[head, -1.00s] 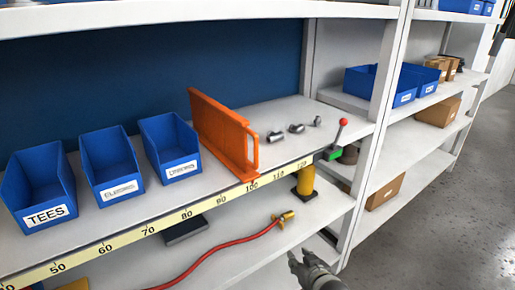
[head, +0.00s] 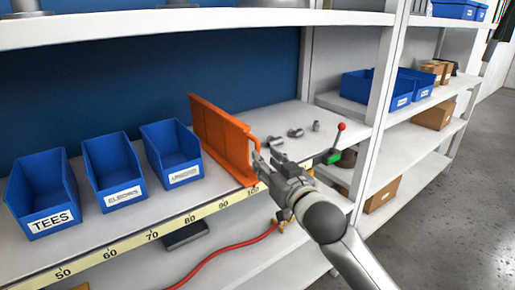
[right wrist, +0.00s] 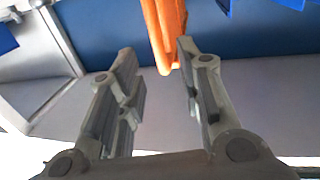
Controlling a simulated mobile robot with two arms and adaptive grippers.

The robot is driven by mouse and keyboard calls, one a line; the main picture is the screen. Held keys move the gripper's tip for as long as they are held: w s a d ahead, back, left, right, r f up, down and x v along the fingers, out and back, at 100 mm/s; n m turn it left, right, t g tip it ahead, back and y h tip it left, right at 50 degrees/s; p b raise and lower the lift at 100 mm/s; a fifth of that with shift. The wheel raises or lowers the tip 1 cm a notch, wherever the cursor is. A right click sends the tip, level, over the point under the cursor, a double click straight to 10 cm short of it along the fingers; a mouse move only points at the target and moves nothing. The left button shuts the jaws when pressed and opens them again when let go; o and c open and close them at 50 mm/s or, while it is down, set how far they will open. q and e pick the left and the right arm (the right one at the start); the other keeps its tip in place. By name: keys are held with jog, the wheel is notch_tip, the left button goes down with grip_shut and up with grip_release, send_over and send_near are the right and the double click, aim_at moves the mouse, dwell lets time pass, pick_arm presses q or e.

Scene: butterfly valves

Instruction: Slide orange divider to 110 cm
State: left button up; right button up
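The orange divider (head: 222,138) stands upright on the shelf, its front end near the 100 mark of the yellow scale (head: 171,228). My right gripper (head: 266,151) is at the divider's front edge, on its right side in the head view. In the right wrist view its two fingers (right wrist: 155,55) are spread apart. The orange divider (right wrist: 164,35) shows just beyond the fingertips, nearer the right finger. Contact cannot be made out. The gripper and arm hide the scale past 100. My left gripper is not in view.
Several blue bins stand left of the divider, the nearest (head: 172,153) close to it. Loose metal fittings (head: 295,133) lie on the shelf to its right. A red-knobbed lever with a green base (head: 335,157) sits at the right end. A shelf board (head: 150,18) runs above.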

jog(key=shift+p+x, duration=0.7)
jog(key=shift+x, duration=2.35)
jog(key=shift+c, duration=0.2)
grip_shut()
